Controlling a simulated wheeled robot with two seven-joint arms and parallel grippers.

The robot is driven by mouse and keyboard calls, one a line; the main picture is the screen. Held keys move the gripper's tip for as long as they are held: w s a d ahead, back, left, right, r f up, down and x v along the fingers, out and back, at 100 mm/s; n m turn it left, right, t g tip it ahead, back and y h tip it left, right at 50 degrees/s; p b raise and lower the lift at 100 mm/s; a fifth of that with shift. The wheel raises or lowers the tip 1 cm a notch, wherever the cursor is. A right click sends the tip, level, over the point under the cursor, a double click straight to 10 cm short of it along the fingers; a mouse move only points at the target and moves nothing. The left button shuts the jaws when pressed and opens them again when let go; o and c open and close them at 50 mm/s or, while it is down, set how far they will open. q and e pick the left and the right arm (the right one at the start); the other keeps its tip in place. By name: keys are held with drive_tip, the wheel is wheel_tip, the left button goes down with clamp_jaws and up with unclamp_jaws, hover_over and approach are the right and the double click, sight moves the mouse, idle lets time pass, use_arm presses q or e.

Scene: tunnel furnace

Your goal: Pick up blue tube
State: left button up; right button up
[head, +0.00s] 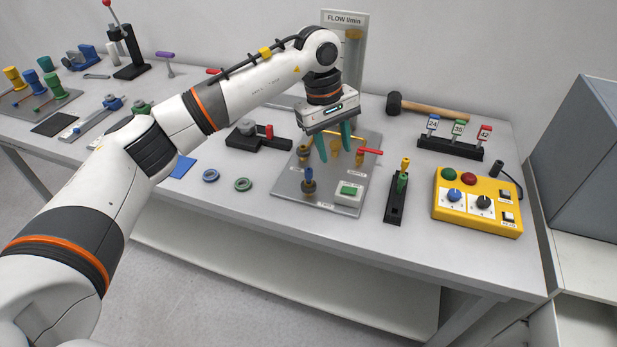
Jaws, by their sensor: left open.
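My left gripper (335,149) has teal fingers that are spread apart and point down. It is over the grey panel (333,199) with brass fittings, in the middle of the table, and nothing shows between its fingers. No item is clearly a blue tube. A blue flared cylinder (46,64) stands at the far left, between a yellow one (13,77) and a green one (55,85), well away from the gripper. My right gripper is not in view.
A dark fitting with a blue collar (308,181) and a red-handled valve (366,153) stand on the panel near the gripper. A black holder (395,206) with a green piece, a yellow control box (478,203) and a hammer (430,107) are to the right.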

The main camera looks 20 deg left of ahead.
use_arm(q)
wheel_tip(320, 180, up, 2)
drive_tip(key=y, duration=0.2)
hover_over(309, 169)
wheel_tip(309, 169, down, 6)
drive_tip(key=shift+f+p, duration=0.1)
drive_tip(key=shift+p, duration=0.8)
wheel_tip(309, 169, down, 5)
drive_tip(key=shift+a+r+p, duration=0.1)
drive_tip(key=shift+p, duration=0.9)
drive_tip(key=shift+f, duration=0.3)
clamp_jaws()
